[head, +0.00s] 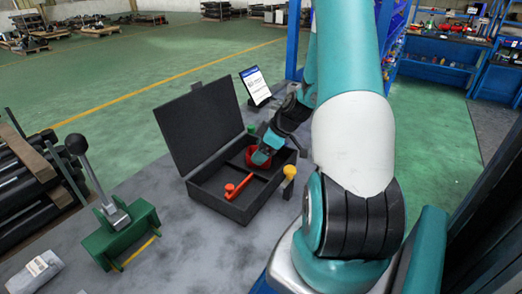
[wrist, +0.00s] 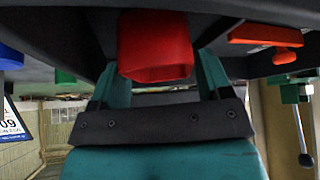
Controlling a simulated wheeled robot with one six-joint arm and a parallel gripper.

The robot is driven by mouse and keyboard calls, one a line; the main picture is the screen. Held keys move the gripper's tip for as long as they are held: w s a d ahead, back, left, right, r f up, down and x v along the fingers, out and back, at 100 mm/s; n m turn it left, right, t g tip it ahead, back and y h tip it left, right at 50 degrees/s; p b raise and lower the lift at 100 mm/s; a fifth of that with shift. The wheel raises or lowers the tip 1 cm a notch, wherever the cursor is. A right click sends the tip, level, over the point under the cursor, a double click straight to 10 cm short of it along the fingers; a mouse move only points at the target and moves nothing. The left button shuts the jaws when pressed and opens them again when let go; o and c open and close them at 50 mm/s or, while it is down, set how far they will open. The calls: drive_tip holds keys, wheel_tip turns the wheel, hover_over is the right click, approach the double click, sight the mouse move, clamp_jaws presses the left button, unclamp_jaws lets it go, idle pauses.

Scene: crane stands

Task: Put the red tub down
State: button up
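The red tub (head: 254,164) is inside the open black case (head: 222,207), in its back compartment, partly hidden by my gripper. In the wrist view the tub (wrist: 155,48) fills the space between my two teal fingers. My gripper (head: 264,156) reaches down into the case, and its fingers (wrist: 157,75) appear closed on the tub's sides. Whether the tub's base touches the case floor is hidden.
An orange-red part (head: 237,187) lies in the case's front compartment. The case lid (head: 200,125) stands open. A yellow-topped piece (head: 290,172) is at the right edge, a tablet (head: 256,85) behind. A green stand with a lever (head: 122,232) is front left.

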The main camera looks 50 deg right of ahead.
drive_tip(key=shift+r, duration=0.3)
drive_tip(key=shift+s+d+r, duration=0.2)
drive_tip(key=shift+r, duration=0.05)
drive_tip(key=b+v, duration=0.2)
drive_tip(key=v, duration=0.9)
drive_tip(key=w+a+r+n+g+y, duration=0.1)
drive_tip(key=w+a+r+g, duration=0.15)
drive_tip(key=a, duration=0.95)
drive_tip(key=w+a+r+g+y, duration=0.1)
drive_tip(key=w+a+r, duration=0.15)
drive_tip(key=a, duration=0.95)
drive_tip(key=s+a+r+g, duration=0.2)
drive_tip(key=s+a+r, duration=0.1)
drive_tip(key=s+a, duration=1.1)
drive_tip(key=a, duration=0.3)
drive_tip(key=shift+s+a+r+n+h+p, duration=0.2)
drive_tip(key=shift+a+n+h+p, duration=0.1)
drive_tip(key=shift+h, duration=0.1)
